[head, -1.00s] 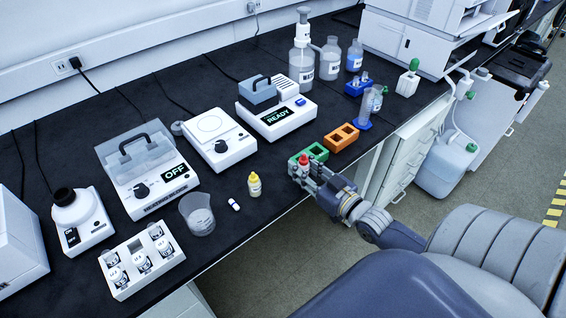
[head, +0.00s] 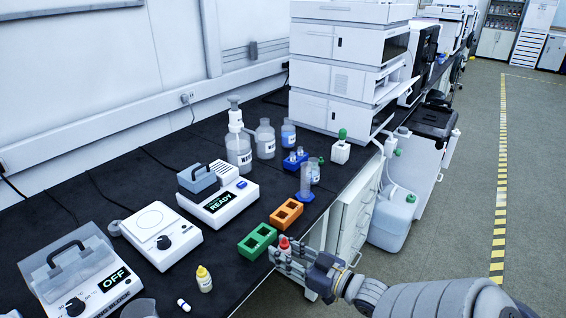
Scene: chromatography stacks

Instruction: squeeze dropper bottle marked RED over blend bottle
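My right gripper (head: 288,258) is at the front edge of the bench, just right of the green rack. It is shut on a small dropper bottle with a red cap (head: 284,243). The bottle is upright, its lower body partly hidden by the fingers. Its label cannot be read. No bottle can be read as the blend bottle. Labelled clear bottles (head: 265,138) stand at the back, one with a pump top (head: 238,145) and one with blue liquid (head: 288,133). My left gripper is not in view.
The green rack (head: 250,238) and orange rack (head: 288,208) lie along the front edge. A yellow-capped bottle (head: 204,281) and small vial (head: 184,305) are at lower left. A READY device (head: 225,205), a flat-topped device (head: 160,240) and an OFF block (head: 75,262) stand behind.

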